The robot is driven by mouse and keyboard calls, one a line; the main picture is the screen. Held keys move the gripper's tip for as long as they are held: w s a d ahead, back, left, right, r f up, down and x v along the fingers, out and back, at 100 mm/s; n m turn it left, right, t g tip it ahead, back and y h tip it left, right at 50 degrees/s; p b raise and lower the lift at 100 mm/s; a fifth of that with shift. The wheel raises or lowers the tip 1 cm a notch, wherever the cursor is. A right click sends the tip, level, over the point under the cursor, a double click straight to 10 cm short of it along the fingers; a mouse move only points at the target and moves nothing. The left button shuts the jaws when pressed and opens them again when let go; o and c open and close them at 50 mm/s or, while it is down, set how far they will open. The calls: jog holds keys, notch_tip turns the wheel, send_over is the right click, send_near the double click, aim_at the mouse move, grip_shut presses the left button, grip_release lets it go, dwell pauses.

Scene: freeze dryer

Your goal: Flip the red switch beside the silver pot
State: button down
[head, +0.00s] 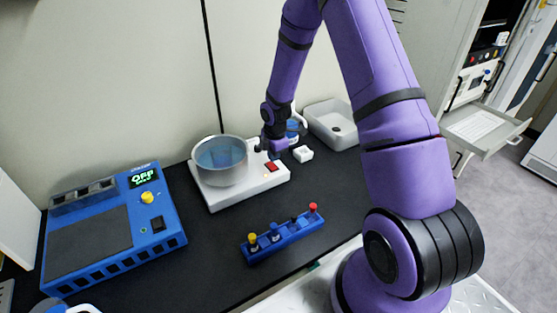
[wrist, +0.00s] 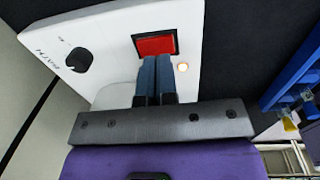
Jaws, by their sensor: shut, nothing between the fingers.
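The silver pot (head: 221,160) sits on the left part of a white bath unit (head: 237,194) on the black bench and seems to hold bluish liquid. The red switch (head: 272,167) is on the unit's top, to the right of the pot. In the wrist view the red switch (wrist: 156,45) sits in a dark frame, with a small lit lamp (wrist: 183,67) beside it. My gripper (wrist: 156,60) is shut and empty, its fingertips at the near edge of the switch in that view. I cannot tell whether they touch it.
A blue device (head: 115,225) with an "OFF" display stands at the left. A blue rack (head: 284,236) with several coloured-cap vials is in front of the unit. A small white block (head: 303,153) and a grey basin (head: 331,124) are to the right. A black knob (wrist: 78,60) is on the unit.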

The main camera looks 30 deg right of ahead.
aim_at(273, 167)
notch_tip(273, 167, up, 11)
jog(key=s, duration=0.1)
jog(key=shift+s, duration=0.2)
jog(key=shift+w, duration=0.15)
dwell(0.5)
jog(key=shift+w, duration=0.55)
jog(key=shift+a, duration=0.1)
jog(key=f, duration=0.4)
jog(key=w+f, duration=0.1)
jog(key=f, duration=0.8)
jog(key=shift+w+f, duration=0.4)
jog(key=shift+f, duration=0.2)
jog(key=shift+s, duration=0.1)
